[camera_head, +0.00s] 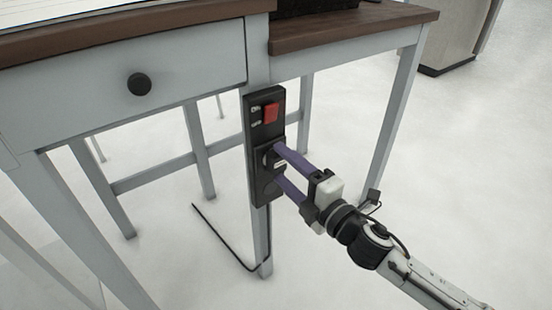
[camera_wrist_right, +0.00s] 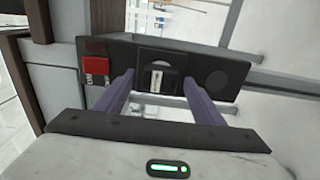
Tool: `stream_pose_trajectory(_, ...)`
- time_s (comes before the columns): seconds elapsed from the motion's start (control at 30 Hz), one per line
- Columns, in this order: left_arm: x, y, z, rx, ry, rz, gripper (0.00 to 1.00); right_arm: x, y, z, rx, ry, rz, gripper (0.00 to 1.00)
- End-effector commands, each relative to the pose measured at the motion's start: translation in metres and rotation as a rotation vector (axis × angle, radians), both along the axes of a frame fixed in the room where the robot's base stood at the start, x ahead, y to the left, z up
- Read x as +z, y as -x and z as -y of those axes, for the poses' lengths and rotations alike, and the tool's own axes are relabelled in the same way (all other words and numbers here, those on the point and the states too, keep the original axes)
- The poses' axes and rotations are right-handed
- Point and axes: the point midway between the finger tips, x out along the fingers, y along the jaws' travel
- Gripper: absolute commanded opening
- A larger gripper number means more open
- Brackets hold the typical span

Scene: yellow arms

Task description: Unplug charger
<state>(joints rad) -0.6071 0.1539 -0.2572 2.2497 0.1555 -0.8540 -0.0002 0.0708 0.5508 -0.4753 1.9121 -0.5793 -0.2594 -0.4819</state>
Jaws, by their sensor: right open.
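A black socket panel (camera_head: 254,108) is fixed upright to the grey desk leg, with a red switch (camera_head: 271,113) near its top. A small black charger (camera_head: 268,157) with a pale label sits in the panel's middle, and it also shows in the right wrist view (camera_wrist_right: 158,72). My right gripper (camera_head: 276,163) is open, with its two purple fingers reaching toward the panel. In the right wrist view the fingers (camera_wrist_right: 158,90) stand one on each side of the charger, with gaps between. Whether the fingertips touch the panel I cannot tell. My left gripper is out of view.
The desk has a drawer with a black knob (camera_head: 139,84) left of the panel and a brown top (camera_head: 340,27) above it. A thin black cable (camera_head: 222,240) runs below near the leg.

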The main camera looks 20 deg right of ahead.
Motion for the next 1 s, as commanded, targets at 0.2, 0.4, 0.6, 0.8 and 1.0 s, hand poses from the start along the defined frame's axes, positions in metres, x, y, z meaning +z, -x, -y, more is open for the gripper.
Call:
stream_pose_trajectory(0.2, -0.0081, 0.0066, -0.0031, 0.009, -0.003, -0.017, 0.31, 0.0003, -0.0105, -0.0045, 0.002, 0.0, 0.001, 0.62)
stream_pose_trajectory(0.4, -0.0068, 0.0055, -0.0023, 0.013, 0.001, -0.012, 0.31, -0.0004, -0.0112, -0.0048, 0.002, 0.0, 0.0, 0.62)
stream_pose_trajectory(0.6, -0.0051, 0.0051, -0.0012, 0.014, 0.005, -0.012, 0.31, -0.0002, -0.0111, -0.0046, 0.001, 0.0, 0.0, 0.62)
stream_pose_trajectory(0.8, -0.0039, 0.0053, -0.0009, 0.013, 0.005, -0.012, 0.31, 0.0001, -0.011, -0.0046, 0.001, -0.001, 0.0, 0.62)
stream_pose_trajectory(1.0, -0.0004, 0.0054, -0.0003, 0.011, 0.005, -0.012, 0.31, 0.0004, -0.0112, -0.0046, 0.001, -0.001, 0.0, 0.62)
